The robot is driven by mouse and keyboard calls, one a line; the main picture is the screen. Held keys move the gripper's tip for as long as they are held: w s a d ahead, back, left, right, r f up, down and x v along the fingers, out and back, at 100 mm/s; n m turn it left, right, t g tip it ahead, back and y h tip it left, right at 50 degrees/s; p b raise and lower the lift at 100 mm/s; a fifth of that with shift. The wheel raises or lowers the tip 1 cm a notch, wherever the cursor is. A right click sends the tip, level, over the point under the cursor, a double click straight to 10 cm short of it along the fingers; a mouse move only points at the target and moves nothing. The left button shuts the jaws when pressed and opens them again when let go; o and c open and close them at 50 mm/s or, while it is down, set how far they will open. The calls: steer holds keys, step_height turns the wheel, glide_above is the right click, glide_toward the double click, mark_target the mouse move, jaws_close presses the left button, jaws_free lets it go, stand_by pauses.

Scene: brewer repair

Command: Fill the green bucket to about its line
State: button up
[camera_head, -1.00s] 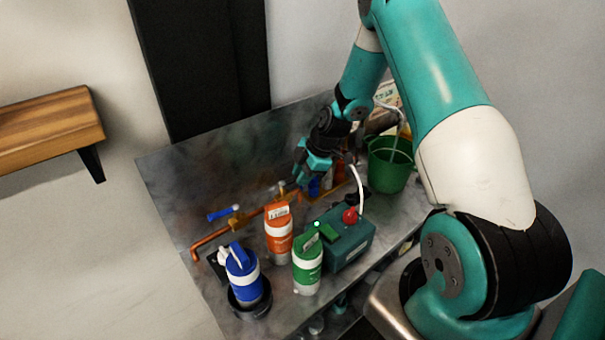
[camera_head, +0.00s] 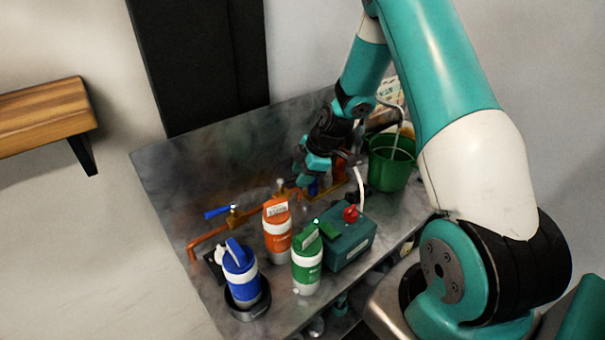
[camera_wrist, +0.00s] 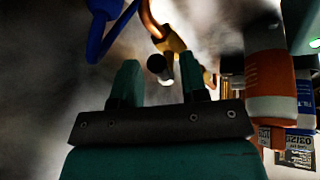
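The green bucket (camera_head: 391,176) stands upright at the back right of the metal bench, beside my arm. A pale thin tube or spout reaches down into it from above. I cannot make out a fill line or the water level. My gripper (camera_head: 306,172) is over the copper pipework, left of the bucket and apart from it. In the wrist view my gripper (camera_wrist: 160,82) has its two fingers apart, with nothing held. A dark round pipe end or knob (camera_wrist: 158,66) shows between and beyond the fingertips.
A copper pipe (camera_head: 207,240) carries a blue-handled valve (camera_head: 217,212). Blue (camera_head: 241,274), orange (camera_head: 277,230) and green (camera_head: 307,259) bottles stand at the front, next to a teal box with a red knob (camera_head: 351,214). A wooden shelf (camera_head: 45,117) hangs at left.

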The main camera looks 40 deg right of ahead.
steer(key=b+v, duration=0.3)
steer(key=v, duration=1.4)
steer(key=shift+r, duration=0.25)
steer(key=s+a+r+m+g, duration=0.15)
steer(key=s+a, duration=0.25)
steer(key=a, duration=0.6)
steer(key=s+a+r+m+g, duration=0.1)
steer(key=s+a+r+m, duration=0.15)
steer(key=a, duration=0.75)
steer(key=s+a+m, duration=0.1)
steer(key=s+a, duration=0.3)
steer(key=s, duration=0.3)
steer(key=s+a+m+g, duration=0.1)
steer(key=s+a, duration=0.4)
steer(key=s, duration=0.3)
steer(key=shift+r+m+y, duration=0.2)
steer(key=shift+m+y, duration=0.2)
steer(key=shift+a, duration=0.15)
stand_by(2.0)
